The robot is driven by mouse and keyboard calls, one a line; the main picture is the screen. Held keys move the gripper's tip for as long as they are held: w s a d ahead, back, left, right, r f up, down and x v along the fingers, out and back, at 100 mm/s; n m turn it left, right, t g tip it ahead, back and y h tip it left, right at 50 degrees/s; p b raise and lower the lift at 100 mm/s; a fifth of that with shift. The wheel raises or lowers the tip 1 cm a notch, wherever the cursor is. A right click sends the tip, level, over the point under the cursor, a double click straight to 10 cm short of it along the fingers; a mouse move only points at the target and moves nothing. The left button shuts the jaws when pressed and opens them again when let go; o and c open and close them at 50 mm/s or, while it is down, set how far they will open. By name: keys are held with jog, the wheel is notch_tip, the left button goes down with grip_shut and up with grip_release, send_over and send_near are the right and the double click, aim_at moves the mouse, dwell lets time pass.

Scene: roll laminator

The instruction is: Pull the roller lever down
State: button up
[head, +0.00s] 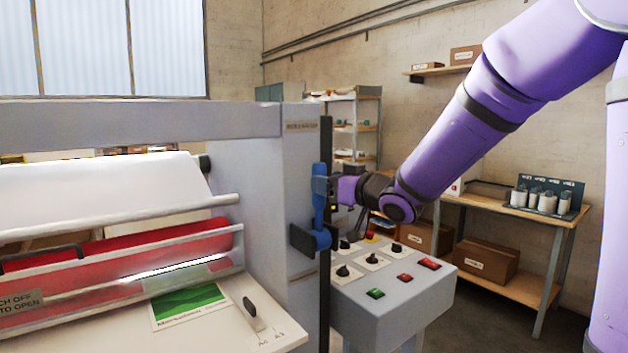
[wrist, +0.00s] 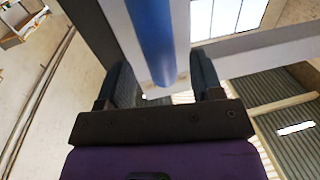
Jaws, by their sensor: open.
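The roller lever (head: 319,200) is a blue handle on the right side of the grey laminator (head: 290,140). It stands upright, with its blue hub (head: 321,239) at the bottom by a dark bracket. My gripper (head: 333,188) is at the lever's upper part, reaching in from the right. In the wrist view the blue lever (wrist: 151,35) runs down between the two dark fingers of my gripper (wrist: 164,88). The fingers are open, with a gap on each side of the lever. In the head view the fingertips are small and partly hidden by the lever.
A grey control box (head: 395,300) with knobs and buttons sits just below my wrist. A dark vertical post (head: 325,280) stands beside the lever. White and red rolls (head: 110,240) lie to the left. A wooden workbench (head: 535,205) stands at the back right.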

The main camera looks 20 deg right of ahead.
jog(key=shift+x, duration=2.65)
jog(key=shift+c, duration=0.3)
grip_shut()
